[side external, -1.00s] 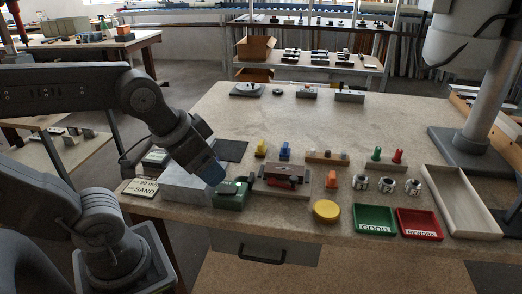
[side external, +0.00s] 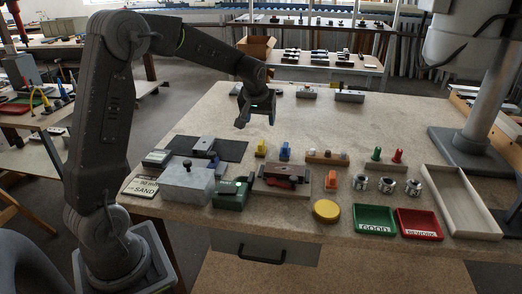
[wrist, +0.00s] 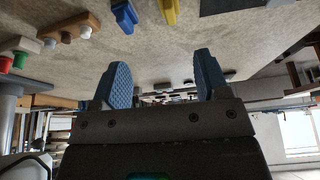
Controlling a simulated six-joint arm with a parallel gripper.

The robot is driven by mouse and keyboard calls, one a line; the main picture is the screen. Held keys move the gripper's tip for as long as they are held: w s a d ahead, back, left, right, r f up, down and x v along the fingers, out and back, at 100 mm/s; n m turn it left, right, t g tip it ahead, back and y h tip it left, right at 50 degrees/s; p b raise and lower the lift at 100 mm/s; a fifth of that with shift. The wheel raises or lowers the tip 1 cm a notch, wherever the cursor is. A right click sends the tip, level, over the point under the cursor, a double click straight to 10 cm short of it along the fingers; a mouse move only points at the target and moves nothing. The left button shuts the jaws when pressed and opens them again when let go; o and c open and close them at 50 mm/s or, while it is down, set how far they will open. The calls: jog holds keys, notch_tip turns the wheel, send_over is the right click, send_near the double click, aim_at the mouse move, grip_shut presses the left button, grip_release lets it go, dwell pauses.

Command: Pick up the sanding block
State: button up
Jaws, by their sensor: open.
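No piece can be named the sanding block with certainty. A sign reading SAND (side external: 140,187) lies at the table's left front. Beside it stands a pale grey block (side external: 188,185) with a dark knob on top. Behind that, a smaller grey block (side external: 204,144) rests on a dark mat (side external: 232,150). My gripper (side external: 256,115) is open and empty, raised above the table, right of and beyond these blocks. In the wrist view its two blue-padded fingers (wrist: 161,62) stand apart with nothing between them; neither grey block shows there.
A green box (side external: 231,196) and a wooden fixture with a dark red part (side external: 286,177) stand at front centre. Yellow (side external: 261,148) and blue (side external: 285,151) pieces stand behind. Green (side external: 375,219) and red (side external: 419,224) trays are at front right.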

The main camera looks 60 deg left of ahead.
aim_at(261, 142)
jog(key=shift+n, duration=0.4)
jog(key=x, duration=0.3)
jog(key=a+x, duration=0.1)
jog(key=x, duration=0.3)
jog(key=a+x, duration=0.1)
jog(key=x, duration=0.3)
jog(key=shift+w+a+r, duration=0.1)
jog(key=shift+w+r, duration=0.05)
jog(key=shift+r, duration=0.05)
jog(key=shift+x, duration=3.1)
jog(key=c, duration=1)
